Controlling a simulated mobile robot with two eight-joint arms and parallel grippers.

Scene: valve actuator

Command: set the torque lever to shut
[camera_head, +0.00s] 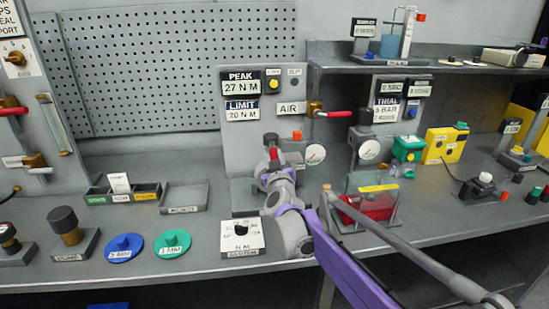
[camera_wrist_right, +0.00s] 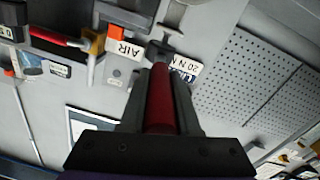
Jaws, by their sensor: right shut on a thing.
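The torque lever's red handle (camera_head: 273,154) stands in front of the grey panel that reads PEAK 27 N M (camera_head: 240,84) and LIMIT 20 N M (camera_head: 242,110). My right gripper (camera_head: 271,160) is shut on this handle, and its arm hides the lower part of the panel. In the right wrist view the red handle (camera_wrist_right: 160,98) lies lengthwise between the two fingers. A dark piece shows at the handle's far end. My left gripper is not in view.
Right of the panel is a red-handled AIR valve (camera_head: 334,114). A dial box (camera_head: 242,238) stands close below my right wrist. A clear box with red contents (camera_head: 370,206) is right of my arm. A divided tray (camera_head: 122,193) and blue disc (camera_head: 124,247) lie left.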

